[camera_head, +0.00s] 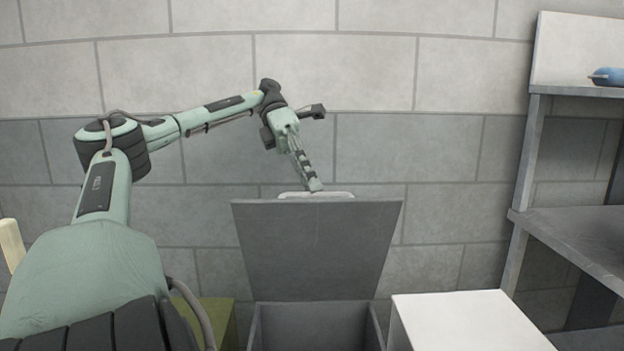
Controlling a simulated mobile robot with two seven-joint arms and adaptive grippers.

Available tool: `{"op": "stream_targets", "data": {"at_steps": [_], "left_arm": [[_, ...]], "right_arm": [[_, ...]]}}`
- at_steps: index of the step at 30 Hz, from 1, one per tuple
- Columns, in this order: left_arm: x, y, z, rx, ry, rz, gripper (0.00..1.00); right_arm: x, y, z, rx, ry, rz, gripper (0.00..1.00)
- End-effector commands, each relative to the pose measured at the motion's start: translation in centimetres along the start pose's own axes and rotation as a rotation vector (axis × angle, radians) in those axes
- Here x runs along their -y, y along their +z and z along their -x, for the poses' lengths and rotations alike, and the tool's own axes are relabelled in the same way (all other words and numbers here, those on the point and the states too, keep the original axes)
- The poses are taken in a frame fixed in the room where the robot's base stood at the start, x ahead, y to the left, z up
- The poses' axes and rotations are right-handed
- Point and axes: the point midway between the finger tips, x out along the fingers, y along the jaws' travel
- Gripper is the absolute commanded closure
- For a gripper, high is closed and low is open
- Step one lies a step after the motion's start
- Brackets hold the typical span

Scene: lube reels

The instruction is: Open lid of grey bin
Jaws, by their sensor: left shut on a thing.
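The grey bin (314,311) stands low in the middle of the head view, against the block wall. Its grey lid (318,250) is raised and stands nearly upright behind the opening, leaning a little back. A white handle (335,194) shows at the lid's top edge. My left gripper (314,187) reaches down from above, and its fingertips are at the handle, shut on it. The inside of the bin shows only partly, cut off by the bottom of the picture. My right gripper is not in view.
A white box top (468,320) is just right of the bin. A grey shelf unit (575,235) stands at the far right, with a blue object (607,77) on its upper shelf. An olive-green object (214,318) is left of the bin. The block wall (460,150) is close behind.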

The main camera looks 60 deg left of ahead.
Motion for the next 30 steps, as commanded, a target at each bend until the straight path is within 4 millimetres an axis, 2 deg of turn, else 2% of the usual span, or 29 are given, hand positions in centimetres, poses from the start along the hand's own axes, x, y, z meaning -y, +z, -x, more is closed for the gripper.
{"op": "stream_targets", "data": {"at_steps": [1, 8, 9, 14, 26, 30], "left_arm": [[-1.46, -0.43, -0.64, -0.006, 0.012, 0.027, 1.0], [-1.46, -0.43, -0.66, -0.007, 0.011, 0.027, 1.0], [-1.46, -0.43, -0.66, -0.007, 0.012, 0.027, 0.86], [-1.4, -0.42, -0.63, -0.008, 0.012, 0.027, 0.68], [-1.11, -0.35, -0.48, -0.009, 0.014, 0.023, 0.68], [-0.89, -0.22, -1.01, -0.007, 0.013, 0.018, 0.68]], "right_arm": [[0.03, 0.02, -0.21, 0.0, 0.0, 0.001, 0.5], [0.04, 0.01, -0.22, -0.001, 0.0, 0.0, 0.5], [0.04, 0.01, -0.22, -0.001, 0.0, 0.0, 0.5], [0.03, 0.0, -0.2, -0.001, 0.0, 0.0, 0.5], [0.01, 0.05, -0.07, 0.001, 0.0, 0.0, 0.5], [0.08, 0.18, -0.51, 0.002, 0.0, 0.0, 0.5]]}}
